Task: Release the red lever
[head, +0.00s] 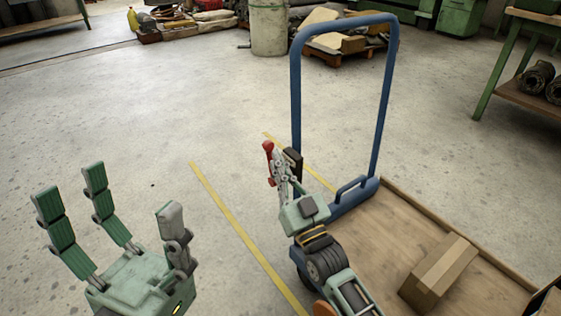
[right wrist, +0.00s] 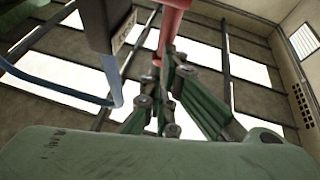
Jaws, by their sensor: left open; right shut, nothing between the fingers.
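The red lever (head: 268,148) stands roughly upright beside the left post of the blue cart handle (head: 296,90). A dark block (head: 293,163) sits between the lever and the post. My right gripper (head: 279,162) is at the lever, with its fingers shut and nothing held. In the right wrist view, the red lever (right wrist: 170,25) passes close by the closed fingertips (right wrist: 168,70); I cannot tell if they touch. The fingers hide part of the lever. My left gripper (head: 115,200) is open and empty at the lower left, well away from the lever.
The cart's wooden deck (head: 385,235) carries a cardboard box (head: 438,270). Yellow floor lines (head: 235,225) run left of the cart. A green workbench (head: 510,70) stands at the right. A bin (head: 269,28) and pallet goods are at the back. The left floor is clear.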

